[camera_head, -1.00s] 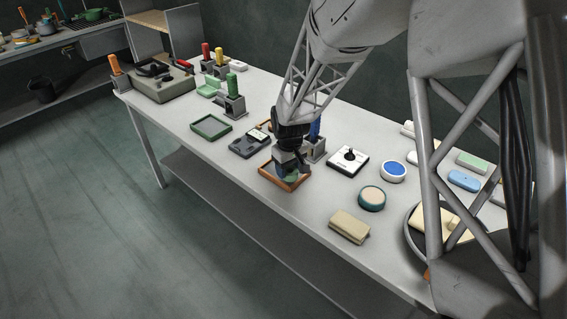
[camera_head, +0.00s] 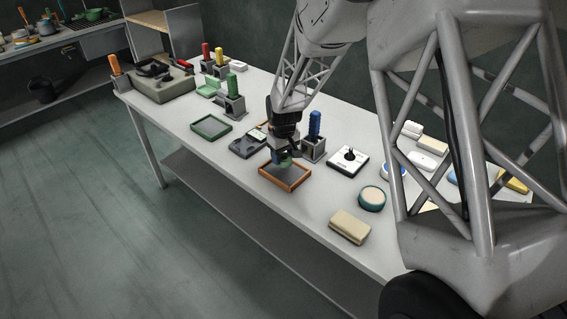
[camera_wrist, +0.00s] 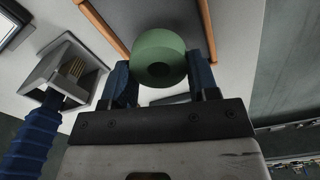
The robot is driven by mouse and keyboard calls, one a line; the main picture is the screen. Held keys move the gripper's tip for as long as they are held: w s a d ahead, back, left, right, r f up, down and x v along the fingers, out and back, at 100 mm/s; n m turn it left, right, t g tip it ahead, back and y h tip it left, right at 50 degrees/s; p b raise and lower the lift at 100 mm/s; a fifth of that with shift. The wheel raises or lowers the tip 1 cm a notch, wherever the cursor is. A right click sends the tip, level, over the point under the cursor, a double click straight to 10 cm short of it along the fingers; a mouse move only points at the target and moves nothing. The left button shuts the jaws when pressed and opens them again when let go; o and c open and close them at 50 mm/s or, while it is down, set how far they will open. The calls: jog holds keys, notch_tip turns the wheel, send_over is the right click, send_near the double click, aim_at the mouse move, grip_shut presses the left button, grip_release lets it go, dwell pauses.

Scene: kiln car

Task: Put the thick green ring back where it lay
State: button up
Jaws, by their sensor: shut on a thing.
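My gripper (camera_head: 281,156) is shut on the thick green ring (camera_wrist: 158,58). In the wrist view the ring sits between two dark blue fingers, its hole facing the camera. In the head view only a small bit of the ring (camera_head: 284,162) shows under the fingers, near the back-left side of the brown-rimmed tray (camera_head: 287,188). The tray's grey floor looks empty. The tray's rim (camera_wrist: 105,31) also shows behind the ring in the wrist view. I cannot tell how high the ring is above the tray.
A grey holder with a blue handle (camera_head: 315,124) stands close right of my gripper. A dark scale-like device (camera_head: 245,146) and a green-rimmed tray (camera_head: 211,128) lie left.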

aim_at(283, 156)
jog(key=shift+f, duration=1.75)
jog(key=shift+f, duration=0.1)
jog(key=o, duration=1.3)
notch_tip(283, 156, up, 11)
jog(key=shift+r, duration=0.6)
